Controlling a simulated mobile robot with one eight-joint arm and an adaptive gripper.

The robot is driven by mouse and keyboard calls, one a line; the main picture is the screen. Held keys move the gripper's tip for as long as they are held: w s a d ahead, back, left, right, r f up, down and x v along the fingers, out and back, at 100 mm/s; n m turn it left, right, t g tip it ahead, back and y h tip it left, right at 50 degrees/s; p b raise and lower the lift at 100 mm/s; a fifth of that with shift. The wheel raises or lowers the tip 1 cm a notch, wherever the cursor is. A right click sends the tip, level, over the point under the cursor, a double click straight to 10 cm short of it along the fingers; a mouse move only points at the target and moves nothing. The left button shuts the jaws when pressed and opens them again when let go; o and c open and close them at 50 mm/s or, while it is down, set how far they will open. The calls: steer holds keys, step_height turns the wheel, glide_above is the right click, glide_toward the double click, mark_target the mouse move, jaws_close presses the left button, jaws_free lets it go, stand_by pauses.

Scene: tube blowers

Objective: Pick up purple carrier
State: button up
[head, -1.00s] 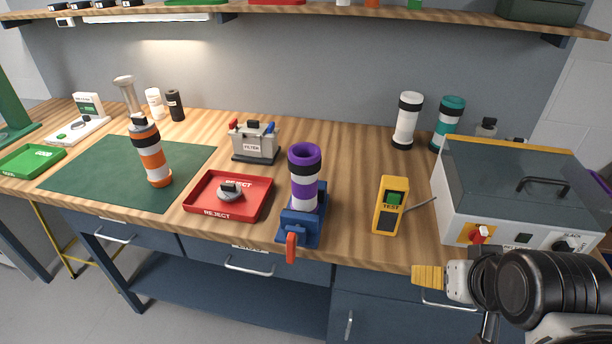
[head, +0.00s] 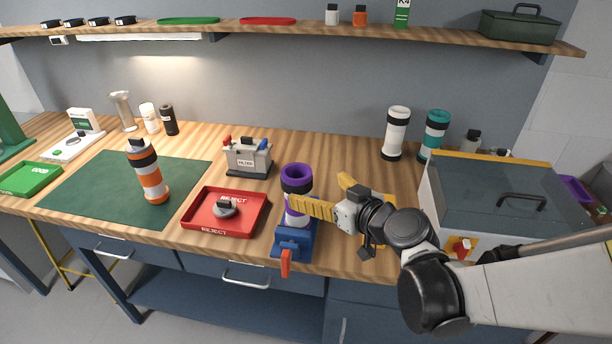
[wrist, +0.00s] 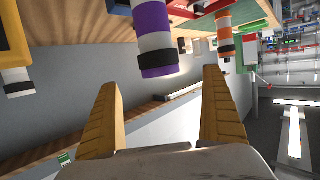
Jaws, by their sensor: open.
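The purple carrier (head: 296,184) is a purple, white and black cylinder standing upright in a blue clamp (head: 294,242) with an orange handle at the bench's front edge. My gripper (head: 302,208) is at the carrier's right side in the head view, its yellow fingers pointing left and overlapping the carrier's middle. In the wrist view my gripper (wrist: 164,95) is open, with one finger on each side. The carrier (wrist: 153,35) shows beyond the fingertips, in line with the gap between them. It appears still outside the fingers, and I cannot tell of any contact.
A red reject tray (head: 187,222) lies left of the clamp. An orange carrier (head: 149,172) stands on a green mat (head: 85,185). A yellow tester (head: 347,183) is partly hidden behind my gripper. A grey-lidded box (head: 490,190) stands at right. White and teal carriers stand behind.

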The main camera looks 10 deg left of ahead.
mark_target(291, 176)
steer(key=b+x, duration=0.1)
steer(key=x, duration=0.4)
steer(key=b+x, duration=0.2)
steer(key=x, duration=0.3)
steer(key=shift+f, duration=0.25)
steer(key=shift+d+r, duration=0.1)
steer(key=c, duration=1.5)
